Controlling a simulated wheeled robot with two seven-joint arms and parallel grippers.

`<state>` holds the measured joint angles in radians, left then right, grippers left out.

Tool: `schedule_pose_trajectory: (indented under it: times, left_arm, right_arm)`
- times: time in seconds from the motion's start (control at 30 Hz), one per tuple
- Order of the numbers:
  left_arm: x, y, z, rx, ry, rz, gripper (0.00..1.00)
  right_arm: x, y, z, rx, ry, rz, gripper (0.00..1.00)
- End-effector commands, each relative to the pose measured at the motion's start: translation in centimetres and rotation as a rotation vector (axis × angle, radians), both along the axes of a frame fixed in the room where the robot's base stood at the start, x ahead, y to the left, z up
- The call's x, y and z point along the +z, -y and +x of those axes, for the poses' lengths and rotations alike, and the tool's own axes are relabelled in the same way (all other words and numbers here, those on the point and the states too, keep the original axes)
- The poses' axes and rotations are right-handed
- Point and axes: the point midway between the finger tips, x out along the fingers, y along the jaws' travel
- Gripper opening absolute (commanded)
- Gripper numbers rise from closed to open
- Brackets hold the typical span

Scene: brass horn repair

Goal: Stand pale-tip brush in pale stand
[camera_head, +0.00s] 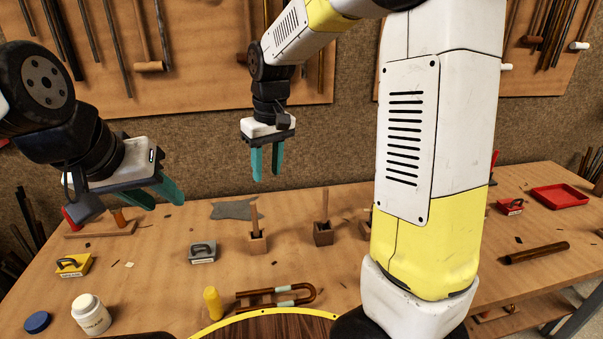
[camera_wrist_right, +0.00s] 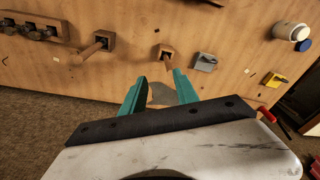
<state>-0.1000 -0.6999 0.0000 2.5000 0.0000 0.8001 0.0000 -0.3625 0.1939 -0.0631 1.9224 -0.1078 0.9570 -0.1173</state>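The palest block-shaped stand (camera_head: 258,245) is on the bench near the middle, with an upright wooden stick (camera_head: 254,214) in it. The same stand (camera_wrist_right: 167,48) and stick (camera_wrist_right: 169,64) show beyond my right fingertips in the wrist view. A darker stand (camera_head: 323,238) to its right also holds an upright stick (camera_head: 325,204). No bristle tips show, so I cannot tell which stick is the pale-tip brush. My right gripper (camera_head: 267,177) is open and empty, pointing down above and behind the pale stand. My left gripper (camera_head: 163,200) is open and empty at the left.
A grey block with a handle (camera_head: 203,251) is left of the pale stand. A yellow bottle (camera_head: 213,303) and a U-shaped tube (camera_head: 280,296) lie in front. A white jar (camera_head: 91,314) is front left, a red tray (camera_head: 560,197) far right. My arm hides part of the bench.

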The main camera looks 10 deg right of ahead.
Motion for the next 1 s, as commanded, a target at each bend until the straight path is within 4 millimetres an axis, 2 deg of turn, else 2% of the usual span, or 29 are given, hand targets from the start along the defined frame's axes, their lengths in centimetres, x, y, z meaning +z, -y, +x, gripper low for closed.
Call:
schedule_pose_trajectory:
  times: [0.03, 0.1, 0.3, 0.5, 0.6, 0.8, 1.0]
  left_arm:
    - [0.0, 0.0, 0.0, 0.0, 0.0, 0.0, 0.36]
    - [0.0, 0.0, 0.0, 0.0, 0.0, 0.0, 0.36]
    - [0.0, 0.0, 0.0, 0.0, 0.0, 0.0, 0.36]
    - [0.0, 0.0, 0.0, 0.0, 0.0, 0.0, 0.36]
    - [0.0, 0.0, 0.0, 0.0, 0.0, 0.0, 0.36]
    - [0.0, 0.0, 0.0, 0.0, 0.0, 0.0, 0.36]
    - [0.0, 0.0, 0.0, 0.0, 0.0, 0.0, 0.36]
  right_arm:
    - [1.7, 1.4, -1.4, -0.037, 0.033, 0.027, 0.36]
    - [3.3, 2.9, -3.3, -0.081, 0.072, 0.057, 0.36]
    - [6.5, 6.5, -9.2, -0.208, 0.184, 0.138, 0.36]
    - [7.5, 8.9, -14.8, -0.323, 0.296, 0.203, 0.36]
    - [7.5, 9.5, -16.7, -0.363, 0.338, 0.224, 0.36]
    - [7.1, 10.0, -18.5, -0.404, 0.378, 0.242, 0.36]
    - [7.1, 10.0, -18.6, -0.407, 0.38, 0.244, 0.36]
